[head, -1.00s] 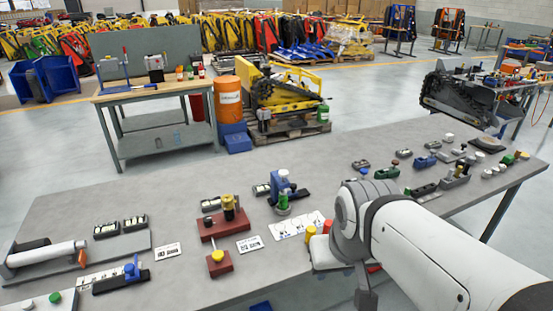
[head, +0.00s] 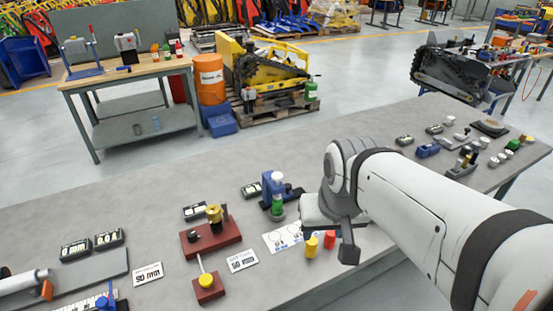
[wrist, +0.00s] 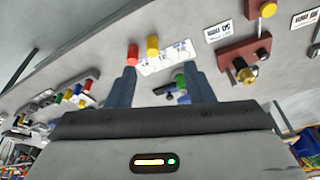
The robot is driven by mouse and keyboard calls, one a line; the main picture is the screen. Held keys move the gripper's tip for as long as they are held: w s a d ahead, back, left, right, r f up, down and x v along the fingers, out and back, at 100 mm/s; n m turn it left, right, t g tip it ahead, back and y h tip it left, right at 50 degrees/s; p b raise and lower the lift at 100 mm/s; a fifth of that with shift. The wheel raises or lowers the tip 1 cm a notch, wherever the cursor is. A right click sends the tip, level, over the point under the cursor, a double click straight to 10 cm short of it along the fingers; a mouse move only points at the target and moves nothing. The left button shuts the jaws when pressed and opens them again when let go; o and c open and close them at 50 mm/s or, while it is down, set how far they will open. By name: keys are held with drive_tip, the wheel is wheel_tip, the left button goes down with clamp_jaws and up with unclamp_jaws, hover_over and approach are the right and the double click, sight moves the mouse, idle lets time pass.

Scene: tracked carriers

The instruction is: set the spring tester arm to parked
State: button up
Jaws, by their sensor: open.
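A blue device with a green cylinder and white top (head: 276,196) stands upright on a dark base on the grey bench (head: 160,215). Left of it, a dark red block (head: 211,238) carries a brass part and a black knob. I cannot tell which of these is the spring tester. My gripper (wrist: 163,78) is open and empty in the wrist view. A blue-and-green device (wrist: 181,84) shows beyond and between its fingers. The red block (wrist: 243,56) is to their right.
A yellow cylinder (head: 311,247) and a red cylinder (head: 330,239) stand by a white printed sheet (head: 283,237), close to my arm. Small black display boxes (head: 108,238) and label cards (head: 148,275) lie leftward. More small devices (head: 428,150) fill the right. The bench's back strip is clear.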

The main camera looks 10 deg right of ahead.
drive_tip(key=w+f+m+y+b, duration=0.2)
drive_tip(key=w+f+m+b, duration=0.15)
drive_tip(key=w+m, duration=1.05)
drive_tip(key=m+g+y+b, duration=0.15)
drive_tip(key=m+b, duration=0.25)
drive_tip(key=m, duration=0.5)
approach(288, 186)
drive_tip(key=f, duration=0.1)
drive_tip(key=p+x, duration=0.1)
drive_tip(key=x, duration=0.6)
drive_tip(key=shift+w+a+f, duration=0.1)
drive_tip(key=shift+w+f, duration=0.05)
drive_tip(key=shift+f, duration=0.05)
drive_tip(key=shift+c, duration=0.6)
clamp_jaws()
